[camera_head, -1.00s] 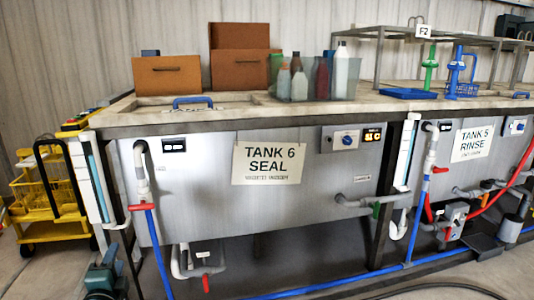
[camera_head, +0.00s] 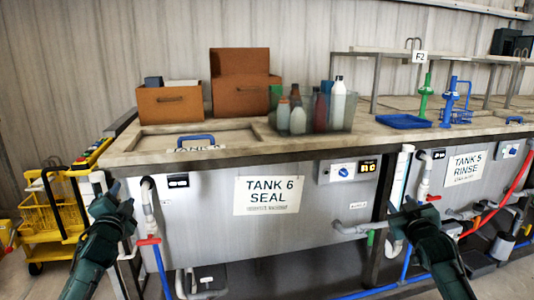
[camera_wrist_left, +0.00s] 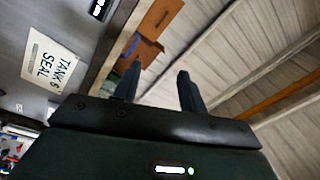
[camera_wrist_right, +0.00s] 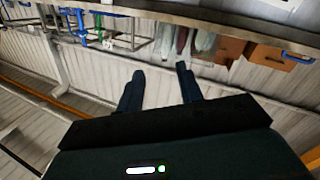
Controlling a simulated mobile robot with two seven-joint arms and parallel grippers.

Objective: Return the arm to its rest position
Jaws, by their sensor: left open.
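My left gripper (camera_head: 110,190) is raised at the left of the head view, in front of the left end of the Tank 6 front. Its two fingers are apart with nothing between them in the left wrist view (camera_wrist_left: 159,88). My right gripper (camera_head: 414,204) is raised at the right, in front of the gap between Tank 6 and Tank 5. Its fingers are also apart and empty in the right wrist view (camera_wrist_right: 160,85). Both grippers point up and appear clear of the tanks.
The Tank 6 front (camera_head: 310,225) and worktop (camera_head: 235,150) stand ahead. Brown boxes (camera_head: 240,90) and a clear bin (camera_head: 343,120) of bottles stand on top. Pipes, including a red-handled one (camera_head: 148,241), stick out in front. A yellow cart (camera_head: 42,217) is at left.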

